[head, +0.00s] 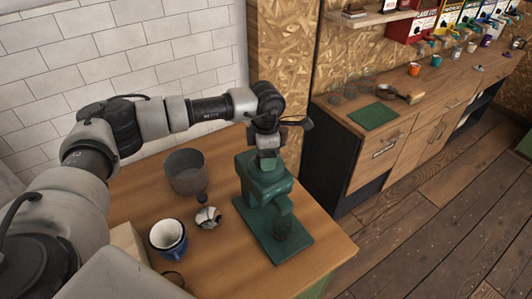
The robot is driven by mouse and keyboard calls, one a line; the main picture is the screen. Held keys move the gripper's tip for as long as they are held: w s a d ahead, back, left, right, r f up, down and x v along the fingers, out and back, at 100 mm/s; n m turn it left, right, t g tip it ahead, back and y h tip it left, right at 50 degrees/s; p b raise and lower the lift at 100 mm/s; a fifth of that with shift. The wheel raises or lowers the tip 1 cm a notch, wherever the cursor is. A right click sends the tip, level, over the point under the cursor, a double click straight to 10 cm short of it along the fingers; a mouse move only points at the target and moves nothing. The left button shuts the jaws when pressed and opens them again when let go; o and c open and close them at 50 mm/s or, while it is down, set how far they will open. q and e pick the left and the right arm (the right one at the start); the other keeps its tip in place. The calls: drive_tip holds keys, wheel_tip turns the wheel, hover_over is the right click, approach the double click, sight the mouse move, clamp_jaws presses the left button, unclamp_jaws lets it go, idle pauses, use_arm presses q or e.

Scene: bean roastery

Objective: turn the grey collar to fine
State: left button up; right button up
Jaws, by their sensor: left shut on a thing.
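A green grinder (265,185) stands upright on its flat green base near the right end of the wooden table. The grey collar (267,155) is at the top of the grinder, small and partly hidden by my left gripper. My left gripper (267,147) reaches in from the left, points down and is shut on the collar. No fine mark can be read at this size. My right gripper is not in view.
Left of the grinder on the wooden table (222,262) are a grey hopper-like vessel (186,172), a small white and dark object (208,217) and a blue mug (168,238). A counter (440,85) with a green mat (374,116) stands at the right, beyond open floor.

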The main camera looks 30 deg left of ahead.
use_arm(q)
drive_tip(key=shift+f+m+b, duration=0.2)
drive_tip(key=shift+m+b, duration=0.1)
drive_tip(key=shift+b, duration=0.15)
drive_tip(key=shift+r+m+b, duration=0.2)
drive_tip(key=shift+m+b, duration=0.1)
drive_tip(key=shift+b, duration=0.05)
drive_tip(key=shift+r, duration=0.1)
drive_tip(key=o, duration=0.9)
